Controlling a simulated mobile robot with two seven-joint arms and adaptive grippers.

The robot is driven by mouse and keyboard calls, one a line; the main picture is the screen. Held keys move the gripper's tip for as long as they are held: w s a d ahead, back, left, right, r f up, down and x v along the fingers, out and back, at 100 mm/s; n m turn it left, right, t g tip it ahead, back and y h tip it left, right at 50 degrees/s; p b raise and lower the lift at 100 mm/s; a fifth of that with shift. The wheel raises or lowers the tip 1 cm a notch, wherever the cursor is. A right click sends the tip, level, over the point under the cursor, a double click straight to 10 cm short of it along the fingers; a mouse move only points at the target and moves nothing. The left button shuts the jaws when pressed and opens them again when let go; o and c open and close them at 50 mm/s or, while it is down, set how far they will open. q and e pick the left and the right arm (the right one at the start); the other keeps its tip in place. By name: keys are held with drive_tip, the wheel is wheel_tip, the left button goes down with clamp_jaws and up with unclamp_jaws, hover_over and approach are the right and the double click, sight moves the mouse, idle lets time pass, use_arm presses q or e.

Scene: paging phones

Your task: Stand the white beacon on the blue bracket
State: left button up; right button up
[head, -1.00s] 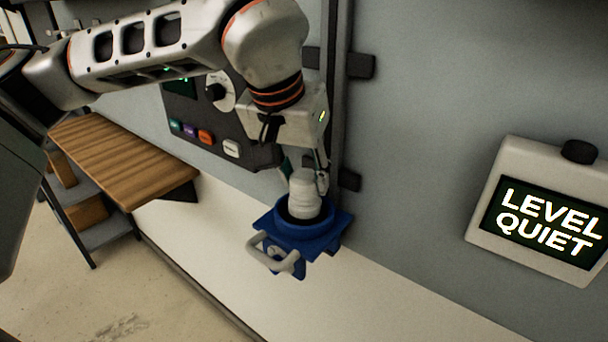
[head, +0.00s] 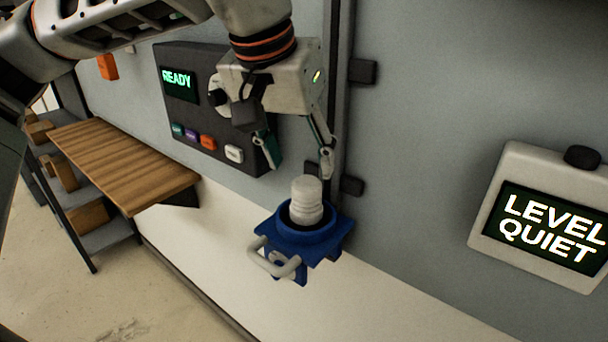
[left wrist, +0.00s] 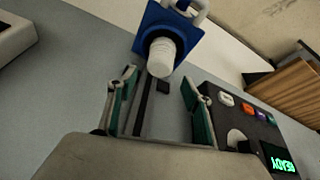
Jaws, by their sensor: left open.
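The white beacon (head: 306,200) stands upright in the round collar of the blue bracket (head: 322,240) on the wall. The beacon also shows in the left wrist view (left wrist: 161,57), with the blue bracket (left wrist: 150,22) behind it. My left gripper (head: 301,170) is open and empty, above the beacon and apart from it. Its two fingers (left wrist: 160,100) are spread wide in the left wrist view, with nothing between them. The beacon's lower end is hidden inside the collar. My right gripper does not show.
A dark panel (head: 190,112) with coloured buttons and a READY screen is on the wall behind the gripper. A wooden shelf (head: 120,165) stands at left. A white box (head: 545,215) reading LEVEL QUIET is at right. A grey handle (head: 272,262) sticks out in front of the bracket.

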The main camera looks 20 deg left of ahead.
use_arm(q)
drive_tip(key=v, duration=0.5)
drive_tip(key=shift+s+r, duration=0.1)
drive_tip(key=shift+r, duration=0.25)
